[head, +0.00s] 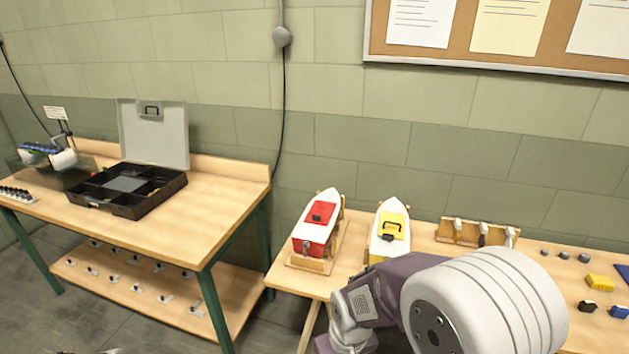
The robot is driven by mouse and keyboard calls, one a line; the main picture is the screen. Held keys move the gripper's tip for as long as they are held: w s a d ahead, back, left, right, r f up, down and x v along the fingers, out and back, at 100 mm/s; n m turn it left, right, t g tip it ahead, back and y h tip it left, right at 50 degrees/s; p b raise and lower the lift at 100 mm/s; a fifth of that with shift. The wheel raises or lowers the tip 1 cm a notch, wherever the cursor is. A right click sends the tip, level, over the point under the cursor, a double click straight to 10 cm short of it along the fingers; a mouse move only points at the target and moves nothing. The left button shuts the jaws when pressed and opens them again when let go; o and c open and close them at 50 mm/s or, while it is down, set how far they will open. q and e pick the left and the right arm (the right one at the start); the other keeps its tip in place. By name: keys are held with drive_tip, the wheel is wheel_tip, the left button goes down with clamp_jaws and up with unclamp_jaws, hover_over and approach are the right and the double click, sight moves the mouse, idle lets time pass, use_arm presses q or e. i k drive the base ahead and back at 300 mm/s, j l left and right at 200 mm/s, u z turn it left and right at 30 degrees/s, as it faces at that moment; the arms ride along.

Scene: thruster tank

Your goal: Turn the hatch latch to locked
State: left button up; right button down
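Two small white-decked model boats stand in wooden cradles on the right bench. The red boat (313,234) has a red hatch (320,212) with a small dark fitting on it. The yellow boat (378,256) has a yellow hatch (394,222) with a black handle and a dark piece at its lower edge. Which fitting is the latch, and its position, are too small to tell. An arm link of mine covers the bench in front of the yellow boat and hides its lower stern. No gripper fingers show for either arm.
A wooden rack (476,234) with several slots stands right of the boats. Small dark parts, a yellow block (599,282) and blue pieces lie further right. The left bench (195,210) holds an open black organizer case (133,205). A gap separates the benches.

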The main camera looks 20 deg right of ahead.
sight(391, 237)
drive_tip(key=i+j+z, duration=0.1)
drive_tip(key=z, duration=0.35)
drive_tip(key=i+j+z, duration=0.15)
drive_tip(key=z, duration=0.25)
drive_tip(key=i+j+z, duration=0.1)
drive_tip(key=z, duration=0.35)
drive_tip(key=j+z, duration=0.3)
drive_tip(key=z, duration=0.15)
